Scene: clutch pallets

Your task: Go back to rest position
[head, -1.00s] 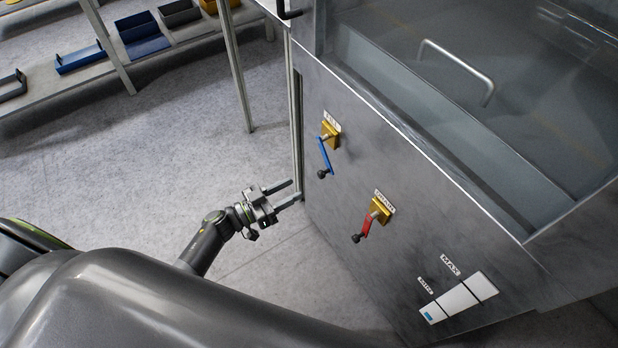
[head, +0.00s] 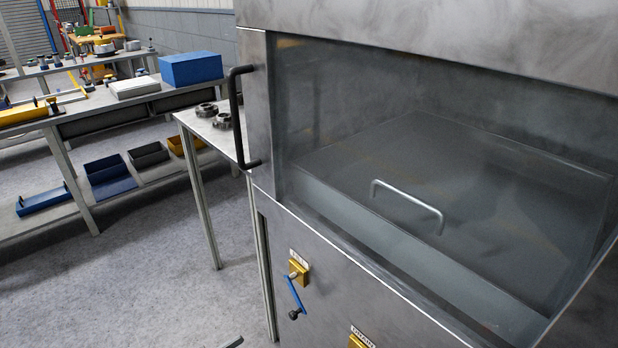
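Only a small dark fingertip of my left gripper (head: 234,342) shows at the bottom edge of the head view. The rest of that gripper and its arm are out of the picture, so its opening cannot be seen. The fingertip is left of the steel cabinet (head: 330,313) and appears apart from it. My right gripper is not in view.
The cabinet has a black handle (head: 236,115), a glass window with a metal handle (head: 407,196) behind it, and a blue lever (head: 295,296). Benches with bins and a blue box (head: 191,69) stand at the left. Grey floor (head: 130,280) is clear.

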